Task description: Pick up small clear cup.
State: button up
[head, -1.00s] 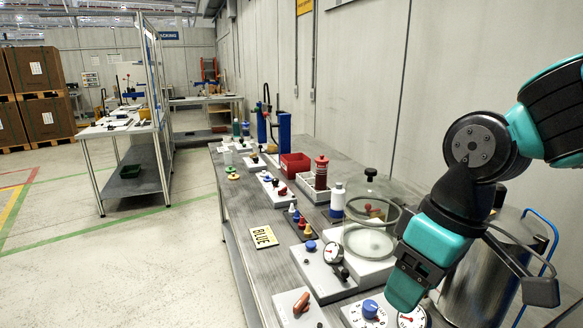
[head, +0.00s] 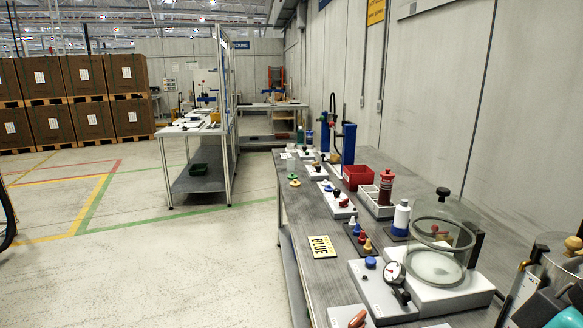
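No small clear cup shows plainly. A small pale shape (head: 290,150) stands at the far left end of the grey workbench (head: 330,283), too small to tell whether it is the cup. A large clear glass jar (head: 435,243) with a dark knob stands on a white base at the right; it is far bigger than a small cup. Only a teal and dark piece of my arm shows in the bottom right corner. My gripper's fingers are not in view.
Open floor (head: 150,270) lies to the left; another table (head: 190,129) stands beyond.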

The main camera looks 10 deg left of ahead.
aim_at(291, 165)
jog(key=u, duration=0.05)
jog(key=k, duration=0.5)
jog(key=u, duration=1.65)
jog(key=i, duration=4.95)
jog(key=z, duration=2.85)
jog(key=i, duration=0.8)
